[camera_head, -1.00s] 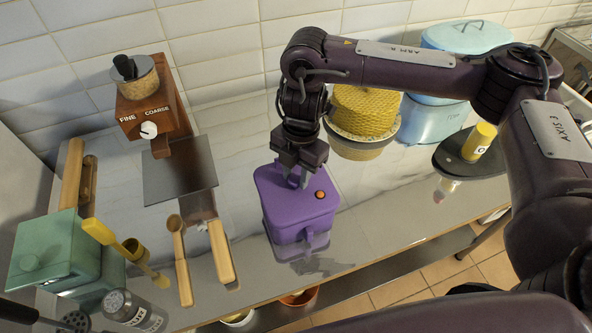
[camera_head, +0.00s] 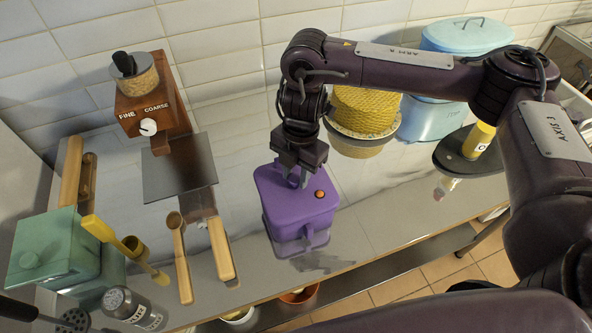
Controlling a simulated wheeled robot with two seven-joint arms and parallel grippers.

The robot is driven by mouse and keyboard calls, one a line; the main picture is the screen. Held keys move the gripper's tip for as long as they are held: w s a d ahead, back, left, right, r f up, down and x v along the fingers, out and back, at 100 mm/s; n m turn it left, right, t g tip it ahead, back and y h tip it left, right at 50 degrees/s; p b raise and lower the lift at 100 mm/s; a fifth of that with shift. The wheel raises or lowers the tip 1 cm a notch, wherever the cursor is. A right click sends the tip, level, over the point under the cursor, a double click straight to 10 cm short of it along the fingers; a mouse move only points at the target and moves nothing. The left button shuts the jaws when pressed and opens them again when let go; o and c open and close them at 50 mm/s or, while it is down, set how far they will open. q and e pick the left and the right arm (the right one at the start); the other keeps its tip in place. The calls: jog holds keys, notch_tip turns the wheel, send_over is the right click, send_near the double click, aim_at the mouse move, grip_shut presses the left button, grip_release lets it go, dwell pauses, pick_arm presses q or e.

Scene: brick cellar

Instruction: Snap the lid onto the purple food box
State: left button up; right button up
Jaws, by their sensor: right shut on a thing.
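The purple food box (camera_head: 301,229) stands on the grey worktop, right of the cutting boards. Its purple lid (camera_head: 283,201), with a small orange button (camera_head: 319,194), lies over the top of the box. I cannot tell whether the lid is fully seated all round. My right gripper (camera_head: 297,181) points down from above and is shut on the lid near its far middle part. The fingertips are partly hidden against the purple. My left gripper is not in view.
A wooden grinder (camera_head: 150,110) and a green box (camera_head: 57,250) stand at the left. Wooden utensils lie nearby. A yellow woven basket (camera_head: 365,108) and blue containers (camera_head: 430,118) stand behind my right arm. The worktop's front edge (camera_head: 375,258) is close to the food box.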

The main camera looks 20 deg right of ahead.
dwell(0.8)
jog(key=shift+f+p, duration=0.25)
jog(key=shift+p, duration=0.25)
dwell(0.9)
jog(key=o, duration=1.5)
jog(key=shift+o, duration=0.2)
jog(key=shift+r+p, duration=3.55)
jog(key=shift+p, duration=0.2)
